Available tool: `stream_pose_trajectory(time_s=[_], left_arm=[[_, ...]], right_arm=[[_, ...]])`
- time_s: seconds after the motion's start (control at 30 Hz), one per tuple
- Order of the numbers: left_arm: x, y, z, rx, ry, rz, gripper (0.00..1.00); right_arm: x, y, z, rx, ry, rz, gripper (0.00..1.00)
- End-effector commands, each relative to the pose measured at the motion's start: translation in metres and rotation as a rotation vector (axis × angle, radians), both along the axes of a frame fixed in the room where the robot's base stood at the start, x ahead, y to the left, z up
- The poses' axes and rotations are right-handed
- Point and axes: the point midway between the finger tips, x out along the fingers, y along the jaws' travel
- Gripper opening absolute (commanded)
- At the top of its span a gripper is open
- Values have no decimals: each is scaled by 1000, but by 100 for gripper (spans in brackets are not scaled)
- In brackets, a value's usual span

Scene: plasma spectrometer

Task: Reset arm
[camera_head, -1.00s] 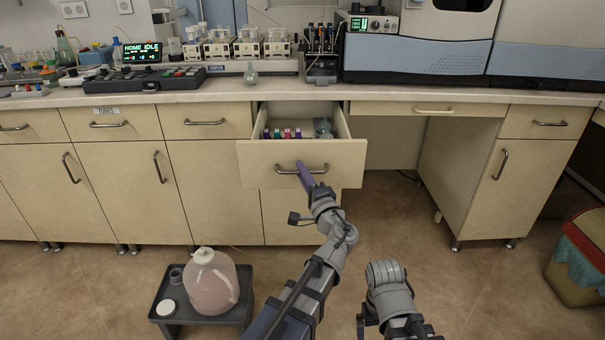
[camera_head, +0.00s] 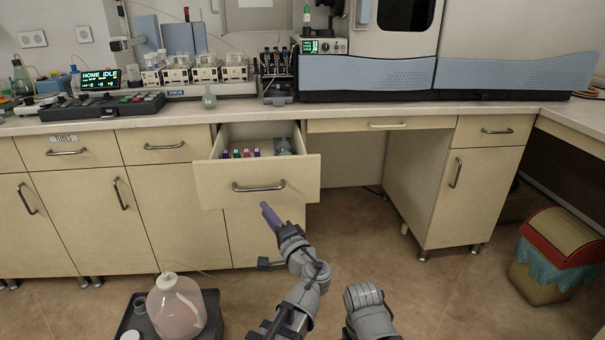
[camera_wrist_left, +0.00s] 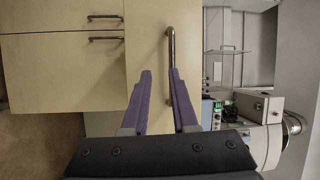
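My left gripper (camera_head: 270,216) is in front of the open drawer (camera_head: 226,188), just below and clear of its handle (camera_head: 259,187). The left wrist view shows its two purple fingers (camera_wrist_left: 160,75) apart, with nothing held between them.
The drawer holds small coloured-capped items (camera_head: 240,153) and a glass-like vessel (camera_head: 284,146). A jug of pinkish liquid (camera_head: 176,306) stands on a low dark stand (camera_head: 209,327) at lower left. A bin (camera_head: 549,256) stands at right.

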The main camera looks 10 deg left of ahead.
Motion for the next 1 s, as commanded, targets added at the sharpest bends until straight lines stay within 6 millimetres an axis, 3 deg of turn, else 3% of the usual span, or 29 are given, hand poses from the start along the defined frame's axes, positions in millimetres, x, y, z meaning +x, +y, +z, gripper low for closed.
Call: stream_pose_trajectory(time_s=[0.13, 0.27, 0.4, 0.53, 0.7, 0.87, 0.9, 1.0], left_arm=[[-22, 10, -50, -231, 93, 93, 27], [-52, 4, -108, -478, 235, 187, 27], [-91, -23, -167, -726, 427, 269, 27], [-127, -58, -205, -914, 609, 317, 27], [-168, -102, -230, -1090, 815, 344, 27], [-203, -139, -240, -1219, 994, 350, 27], [-210, -147, -238, -1245, 1032, 349, 27], [-207, -145, -208, -1238, 1020, 350, 27]], right_arm=[[0, 0, 1, 0, 0, 0, 97], [0, 0, 1, 0, 0, 0, 97], [0, 0, 2, 0, 0, 0, 97], [0, 0, 2, 0, 0, 0, 97], [0, 0, 2, 0, 0, -1, 97], [0, 0, 3, 0, 0, -1, 97], [0, 0, 6, 0, 0, -1, 97], [0, 0, 35, 0, 0, -1, 97]])
